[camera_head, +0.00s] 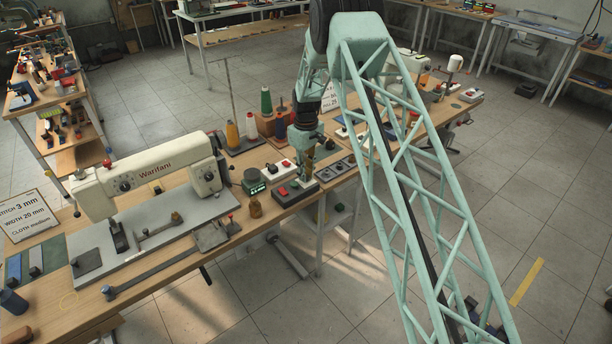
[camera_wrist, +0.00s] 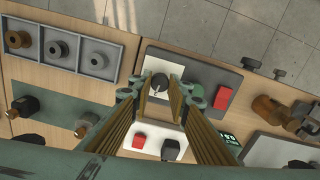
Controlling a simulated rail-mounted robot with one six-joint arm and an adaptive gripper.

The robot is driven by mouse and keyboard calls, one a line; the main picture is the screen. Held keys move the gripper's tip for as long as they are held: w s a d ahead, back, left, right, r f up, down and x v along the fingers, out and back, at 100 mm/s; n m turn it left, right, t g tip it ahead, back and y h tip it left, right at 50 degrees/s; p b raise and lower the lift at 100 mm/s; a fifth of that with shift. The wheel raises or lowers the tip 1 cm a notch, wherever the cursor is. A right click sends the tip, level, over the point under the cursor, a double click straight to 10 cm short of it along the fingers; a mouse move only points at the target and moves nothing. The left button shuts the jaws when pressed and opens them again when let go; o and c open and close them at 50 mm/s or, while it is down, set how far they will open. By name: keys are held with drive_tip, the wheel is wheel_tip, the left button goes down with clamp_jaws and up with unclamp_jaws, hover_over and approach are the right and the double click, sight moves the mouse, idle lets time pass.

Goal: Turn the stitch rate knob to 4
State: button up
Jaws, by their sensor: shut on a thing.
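A dark control box (camera_head: 292,194) with a red button (camera_head: 283,191) sits on the bench, right of the sewing machine. In the wrist view the box has a grey top (camera_wrist: 210,72), a red switch (camera_wrist: 222,98) and a round dark knob (camera_wrist: 159,83) with a pale pointer line. My gripper (camera_head: 305,178) reaches down over the box's right end. In the wrist view my gripper (camera_wrist: 159,88) has its fingers closed on either side of this knob. The dial markings are hidden or too small to read. In the head view my gripper hides the knob.
A white box (camera_wrist: 150,134) with a red switch and black knob stands close by. A grey tray (camera_wrist: 75,48) with round parts lies beside the control box. A small green display (camera_head: 254,183), thread cones (camera_head: 266,102) and the sewing machine (camera_head: 150,172) are nearby.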

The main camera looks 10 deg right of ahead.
drive_tip(key=m+b, duration=0.2)
drive_tip(key=m, duration=0.2)
drive_tip(key=shift+m+b, duration=0.7)
drive_tip(key=shift+m, duration=1.5)
drive_tip(key=o, duration=0.8)
drive_tip(key=shift+o, duration=0.2)
drive_tip(key=shift+r, duration=0.2)
wheel_tip(320, 180, up, 12)
drive_tip(key=shift+f, duration=0.2)
drive_tip(key=shift+r, duration=0.15)
